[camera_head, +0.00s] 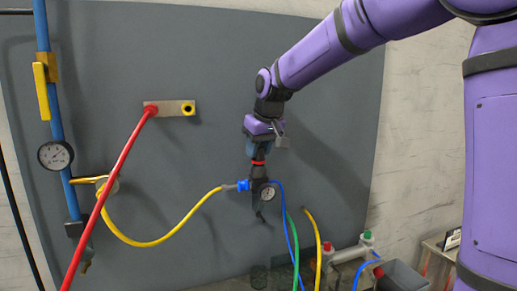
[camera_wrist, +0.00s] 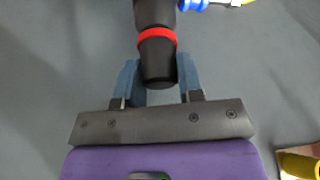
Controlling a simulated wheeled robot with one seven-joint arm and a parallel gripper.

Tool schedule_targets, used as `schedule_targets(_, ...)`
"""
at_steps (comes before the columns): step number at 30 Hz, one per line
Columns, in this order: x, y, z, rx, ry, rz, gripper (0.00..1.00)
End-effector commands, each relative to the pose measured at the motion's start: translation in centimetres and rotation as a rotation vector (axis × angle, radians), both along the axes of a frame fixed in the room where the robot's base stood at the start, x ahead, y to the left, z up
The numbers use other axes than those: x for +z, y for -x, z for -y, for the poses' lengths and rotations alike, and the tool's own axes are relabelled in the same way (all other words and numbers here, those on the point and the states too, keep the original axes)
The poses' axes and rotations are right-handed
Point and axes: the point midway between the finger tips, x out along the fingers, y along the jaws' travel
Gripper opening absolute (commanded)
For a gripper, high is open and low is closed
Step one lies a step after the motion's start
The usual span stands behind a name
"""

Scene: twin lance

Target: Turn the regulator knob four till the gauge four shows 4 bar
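The regulator (camera_head: 258,186) hangs in front of the dark grey panel, with a small round gauge (camera_head: 267,194) on it. The gauge's needle and numbers are too small to read, and no number four shows. My gripper (camera_head: 260,147) is above it, pointing down. In the wrist view the black knob (camera_wrist: 158,65), with a red ring (camera_wrist: 157,36), sits between the two blue fingers of my gripper (camera_wrist: 159,78). The fingers lie close along both sides of the knob and appear shut on it.
A larger gauge (camera_head: 55,155) sits on a blue pipe (camera_head: 57,120) at the left. A yellow hose (camera_head: 160,242) joins the regulator's left side; blue and green hoses hang beside it. A red bar (camera_head: 108,198) crosses the left. A grey bin (camera_head: 400,275) stands lower right.

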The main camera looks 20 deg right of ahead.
Motion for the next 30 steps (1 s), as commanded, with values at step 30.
schedule_targets(30,0.02,-0.04,0.01,0.600,-0.002,0.001,0.11)
